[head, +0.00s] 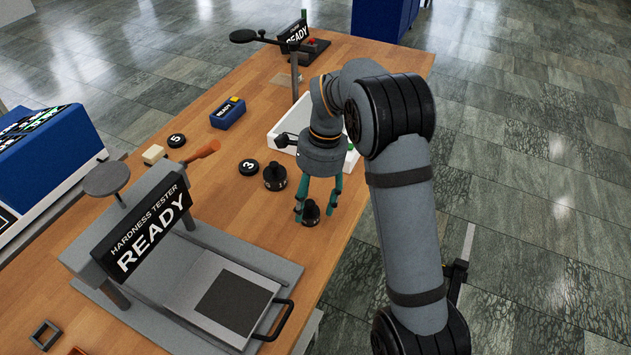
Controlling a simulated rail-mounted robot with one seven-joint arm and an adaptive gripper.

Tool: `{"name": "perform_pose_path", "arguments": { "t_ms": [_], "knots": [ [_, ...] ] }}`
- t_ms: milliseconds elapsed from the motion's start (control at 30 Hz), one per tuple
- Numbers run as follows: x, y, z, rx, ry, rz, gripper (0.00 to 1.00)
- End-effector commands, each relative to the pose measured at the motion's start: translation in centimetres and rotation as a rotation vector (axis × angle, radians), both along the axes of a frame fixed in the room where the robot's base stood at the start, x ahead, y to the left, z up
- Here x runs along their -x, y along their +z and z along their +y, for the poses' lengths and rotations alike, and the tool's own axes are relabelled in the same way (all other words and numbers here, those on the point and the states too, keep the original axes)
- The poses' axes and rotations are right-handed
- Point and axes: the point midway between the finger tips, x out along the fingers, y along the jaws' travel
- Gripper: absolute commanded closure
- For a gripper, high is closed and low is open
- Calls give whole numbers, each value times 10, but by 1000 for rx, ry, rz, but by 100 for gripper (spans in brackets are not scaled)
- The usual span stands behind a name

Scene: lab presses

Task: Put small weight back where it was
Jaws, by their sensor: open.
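A small black weight (311,214) stands upright on the wooden table near its right edge. My gripper (317,204) points down over it with its two teal fingers apart, one on each side of the weight. The jaws are open, and I cannot tell whether either finger touches it. A larger black weight (275,177) stands on the table just behind and to the left. Black discs marked 3 (249,167) and 5 (176,140) lie on the table farther back.
A hardness tester (144,232) with a flat plate and handle fills the table's front. A white tray (275,139) lies behind my gripper, partly hidden by my arm. A blue block (228,115) and another press (295,62) are farther back. Bare wood lies around the weights.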

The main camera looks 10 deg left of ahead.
Motion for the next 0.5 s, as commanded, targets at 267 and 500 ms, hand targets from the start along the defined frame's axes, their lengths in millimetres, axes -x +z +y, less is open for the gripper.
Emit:
{"name": "perform_pose_path", "arguments": {
  "t_ms": [267, 500],
  "knots": [
    [-7, 62, -7, -2, 0, -5, 44],
    [-9, 93, -11, 0, 1, -2, 44]
  ]
}}
